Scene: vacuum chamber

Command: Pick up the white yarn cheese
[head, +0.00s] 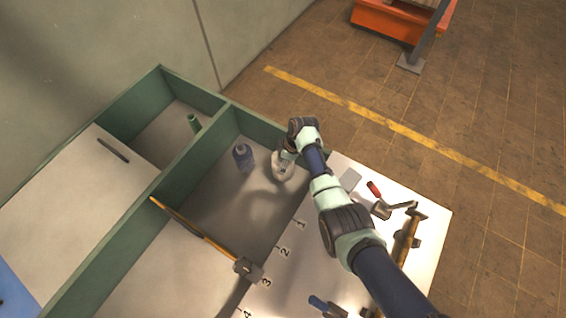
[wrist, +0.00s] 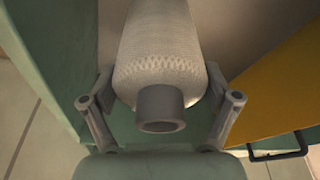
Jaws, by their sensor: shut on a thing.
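The white yarn cheese (wrist: 158,62) fills the middle of the wrist view, with its textured yarn body and a grey core end (wrist: 160,108) toward the camera. My gripper (wrist: 160,95) has a finger on each side of it and is shut on it. In the head view the white yarn cheese (head: 283,172) shows below my gripper (head: 289,155), inside the green-walled compartment near its right end. My wrist hides part of it there. Whether it touches the compartment floor cannot be told.
A blue yarn cheese or spool (head: 243,157) stands to the left in the same compartment. Green walls (head: 170,178) edge it. Several tools, one with a red handle (head: 374,190), lie on the white numbered surface (head: 285,285) to the right.

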